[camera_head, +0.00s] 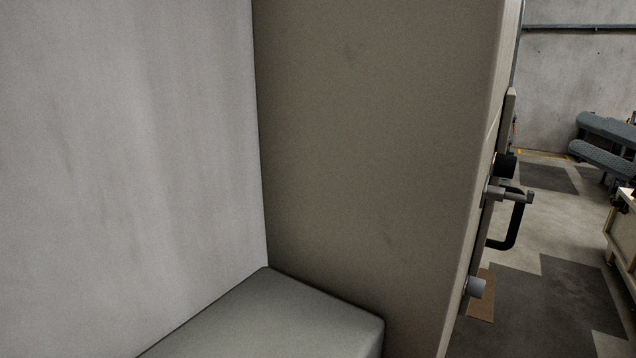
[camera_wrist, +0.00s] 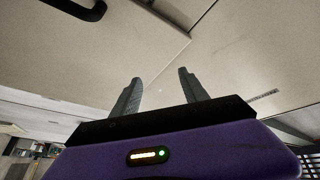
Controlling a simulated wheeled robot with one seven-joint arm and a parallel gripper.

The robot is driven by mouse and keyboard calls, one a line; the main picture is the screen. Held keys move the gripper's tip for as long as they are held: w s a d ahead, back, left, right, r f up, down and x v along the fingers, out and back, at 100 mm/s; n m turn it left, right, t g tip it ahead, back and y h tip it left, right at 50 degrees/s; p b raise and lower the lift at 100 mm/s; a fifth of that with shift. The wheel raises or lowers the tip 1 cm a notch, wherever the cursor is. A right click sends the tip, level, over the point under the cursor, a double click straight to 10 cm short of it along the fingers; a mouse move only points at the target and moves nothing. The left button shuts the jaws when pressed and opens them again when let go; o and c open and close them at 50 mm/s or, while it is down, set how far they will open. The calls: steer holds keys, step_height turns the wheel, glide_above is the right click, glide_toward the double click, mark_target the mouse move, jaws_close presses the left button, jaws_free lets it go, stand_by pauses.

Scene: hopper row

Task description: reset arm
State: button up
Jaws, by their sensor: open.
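My gripper (camera_wrist: 160,84) shows in the wrist view with its two dark grey fingers spread apart. It is open, and nothing is between the fingers. Pale beige panels (camera_wrist: 230,50) fill the view beyond the fingertips; I cannot tell how far off they are. My arm and gripper do not show in the head view.
A tall beige cabinet (camera_head: 370,130) stands close in the head view, with a black handle (camera_head: 517,222) and knobs sticking out on its right side. A grey-green block (camera_head: 280,320) sits low against it and the grey wall (camera_head: 120,150). Open floor (camera_head: 545,240) lies at right.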

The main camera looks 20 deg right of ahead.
step_height(320, 180, down, 19)
steer(key=w+d+m+g+h, duration=0.15)
steer(key=m+h, duration=0.45)
steer(key=h, duration=0.6)
steer(key=s+a+f+h+b, duration=0.1)
steer(key=s+a+f+h, duration=0.15)
steer(key=a+f, duration=0.45)
steer(key=s+a+f+n+g+y, duration=0.1)
steer(key=s+a+f+n+y, duration=0.2)
steer(key=s+a+f, duration=0.3)
steer(key=s+a+f+n+g+y+b, duration=0.1)
steer(key=s+a+f+n+y, duration=0.2)
steer(key=s+a, duration=0.9)
steer(key=s+a+f+n+g+y+b, duration=0.1)
steer(key=s+a+f+n+g+y, duration=0.1)
steer(key=s+a+f+n, duration=0.4)
steer(key=s+a+f+y, duration=0.1)
steer(key=s+a+f, duration=0.3)
steer(key=a, duration=0.1)
steer(key=shift+a+f+n+y, duration=0.15)
steer(key=shift+n+y, duration=0.2)
steer(key=shift+n, duration=0.05)
